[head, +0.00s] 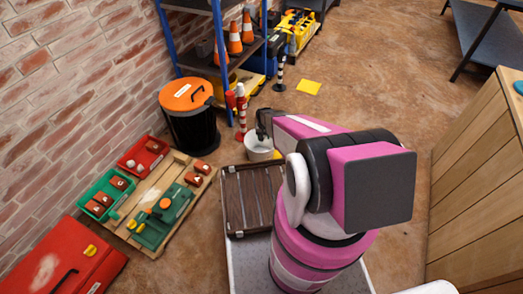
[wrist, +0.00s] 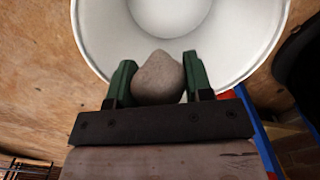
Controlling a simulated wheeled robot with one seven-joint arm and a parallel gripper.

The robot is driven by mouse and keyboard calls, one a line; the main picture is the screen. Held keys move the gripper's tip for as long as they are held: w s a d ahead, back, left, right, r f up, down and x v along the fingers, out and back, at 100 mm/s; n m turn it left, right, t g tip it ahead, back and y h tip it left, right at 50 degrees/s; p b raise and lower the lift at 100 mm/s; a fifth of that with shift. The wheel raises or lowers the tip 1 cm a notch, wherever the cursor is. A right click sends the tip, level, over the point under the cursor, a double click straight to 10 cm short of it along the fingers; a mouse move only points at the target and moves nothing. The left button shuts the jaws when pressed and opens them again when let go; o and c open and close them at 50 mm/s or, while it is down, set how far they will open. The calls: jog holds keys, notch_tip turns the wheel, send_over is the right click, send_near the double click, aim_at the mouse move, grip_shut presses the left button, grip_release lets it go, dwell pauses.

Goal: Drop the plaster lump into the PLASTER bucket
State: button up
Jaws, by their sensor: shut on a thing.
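A grey-beige plaster lump (wrist: 158,72) sits between the green fingers of my gripper (wrist: 157,82) in the wrist view. The fingers are shut on its two sides. A white round bucket (wrist: 225,45) lies behind the lump in that view, and the lump overlaps its open mouth. The bucket's inside looks empty where it shows. In the head view the white bucket (head: 258,152) stands on the floor, with my gripper (head: 263,128) at its far rim, partly hidden by my arm. I cannot read a label on the bucket, and the lump is hidden there.
A black bin with an orange lid (head: 190,115) stands left of the bucket, by a blue-posted shelf (head: 215,65). A red-and-white post (head: 241,112) stands close behind the bucket. A wooden pallet (head: 150,240) with crates lies at left.

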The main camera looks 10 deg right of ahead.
jog(key=shift+f, duration=1.05)
jog(key=o, duration=1)
notch_tip(320, 180, up, 11)
jog(key=shift+f, duration=0.1)
